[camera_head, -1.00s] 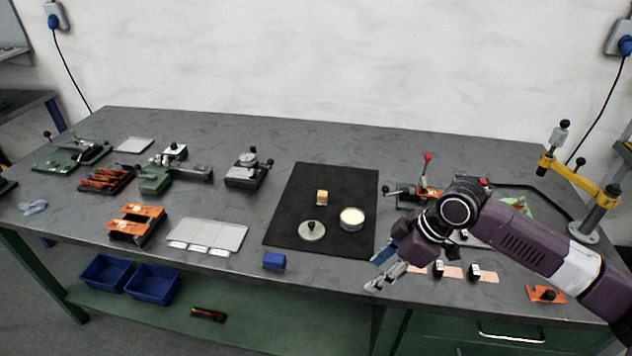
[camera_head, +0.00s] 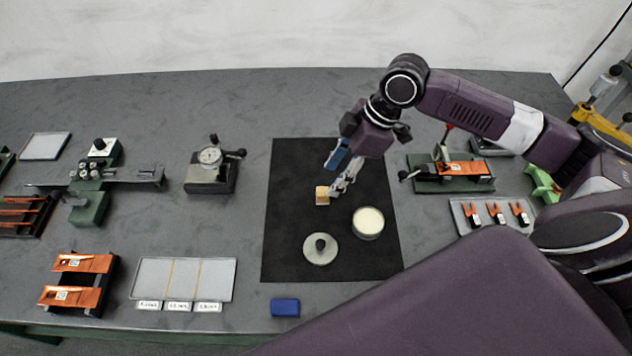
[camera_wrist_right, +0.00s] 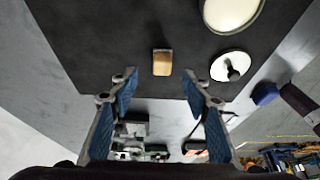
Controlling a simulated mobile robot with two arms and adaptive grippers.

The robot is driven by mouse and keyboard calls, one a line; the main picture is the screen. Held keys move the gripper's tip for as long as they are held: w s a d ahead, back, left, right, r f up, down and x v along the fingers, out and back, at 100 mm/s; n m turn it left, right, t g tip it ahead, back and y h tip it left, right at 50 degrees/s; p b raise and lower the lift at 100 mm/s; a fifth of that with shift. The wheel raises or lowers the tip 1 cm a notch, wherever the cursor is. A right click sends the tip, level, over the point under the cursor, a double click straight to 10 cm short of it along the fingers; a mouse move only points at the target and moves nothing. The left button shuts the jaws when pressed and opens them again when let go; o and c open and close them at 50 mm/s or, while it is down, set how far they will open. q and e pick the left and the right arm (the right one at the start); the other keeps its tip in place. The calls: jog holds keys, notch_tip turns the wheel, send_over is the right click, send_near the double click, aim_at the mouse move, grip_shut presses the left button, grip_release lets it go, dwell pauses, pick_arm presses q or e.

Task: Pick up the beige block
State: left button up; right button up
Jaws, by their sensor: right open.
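The beige block (camera_head: 322,195) lies on the black mat (camera_head: 290,240) near its middle. It also shows in the right wrist view (camera_wrist_right: 162,62), ahead of the fingertips and between their lines. My right gripper (camera_head: 341,176) is just above and to the right of the block in the head view. In the right wrist view its two blue-padded fingers (camera_wrist_right: 162,88) are spread apart with nothing between them. From these views I cannot tell the exact height above the block. My left gripper is not in view.
A round cream-filled dish (camera_head: 368,223) and a round lid with a dark knob (camera_head: 320,249) sit on the mat close to the block. A blue block (camera_head: 285,307) lies at the front edge. A green fixture (camera_head: 450,172) stands to the right.

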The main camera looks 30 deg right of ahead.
aim_at(323, 191)
jog(key=shift+a+f, duration=0.25)
jog(key=shift+f, duration=0.25)
jog(key=shift+a+f, duration=0.2)
jog(key=shift+f, duration=0.15)
jog(key=p+x, duration=0.1)
jog(key=x, duration=0.3)
jog(key=shift+a+f+p, duration=0.15)
jog(key=shift+f+p, duration=0.1)
jog(key=shift+p, duration=0.05)
jog(key=shift+w+f, duration=0.1)
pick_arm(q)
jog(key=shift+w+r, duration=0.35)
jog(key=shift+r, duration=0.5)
pick_arm(e)
jog(key=c, duration=1)
